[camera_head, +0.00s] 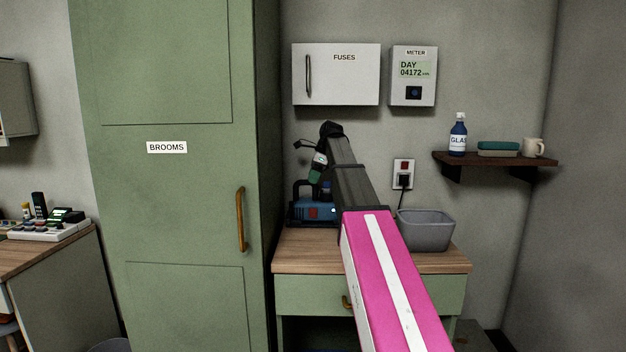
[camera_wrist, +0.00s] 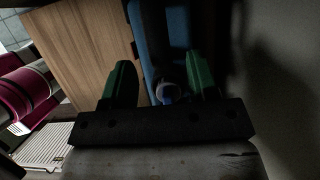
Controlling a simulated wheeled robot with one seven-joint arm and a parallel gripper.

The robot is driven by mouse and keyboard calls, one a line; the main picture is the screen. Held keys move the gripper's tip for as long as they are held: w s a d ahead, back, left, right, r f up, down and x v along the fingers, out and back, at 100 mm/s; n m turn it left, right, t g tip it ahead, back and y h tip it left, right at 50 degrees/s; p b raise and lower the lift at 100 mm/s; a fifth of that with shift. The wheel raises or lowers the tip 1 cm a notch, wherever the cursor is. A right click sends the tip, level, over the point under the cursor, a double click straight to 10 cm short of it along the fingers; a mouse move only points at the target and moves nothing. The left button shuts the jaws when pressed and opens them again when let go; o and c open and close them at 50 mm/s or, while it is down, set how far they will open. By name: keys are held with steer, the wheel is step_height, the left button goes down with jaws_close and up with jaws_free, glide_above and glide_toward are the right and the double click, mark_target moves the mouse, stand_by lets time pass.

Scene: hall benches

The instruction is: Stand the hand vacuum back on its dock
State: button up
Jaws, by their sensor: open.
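A blue and black device with a red patch and a black handle (camera_head: 318,211) stands at the back left of the small wood-topped bench, against the tall cabinet. I cannot tell whether it is the hand vacuum, its dock or something else. My gripper (camera_head: 317,172) is above it, partly hidden by my own arm. In the wrist view my gripper (camera_wrist: 158,66) is open, its two green fingers apart. A blue body (camera_wrist: 150,35) lies beyond and between the fingers, with a small pale round part near the right finger. I see no contact.
A grey bin (camera_head: 425,233) stands on the bench's right side (camera_head: 450,262). A wall socket (camera_head: 403,173) has a black plug and cable. The tall green brooms cabinet (camera_head: 180,200) bounds the left. A shelf (camera_head: 500,161) at right holds a bottle (camera_head: 458,138) and a mug (camera_head: 534,147).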

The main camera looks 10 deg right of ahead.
steer(key=v, duration=0.9)
steer(key=shift+r, duration=0.4)
steer(key=shift+s+d, duration=0.1)
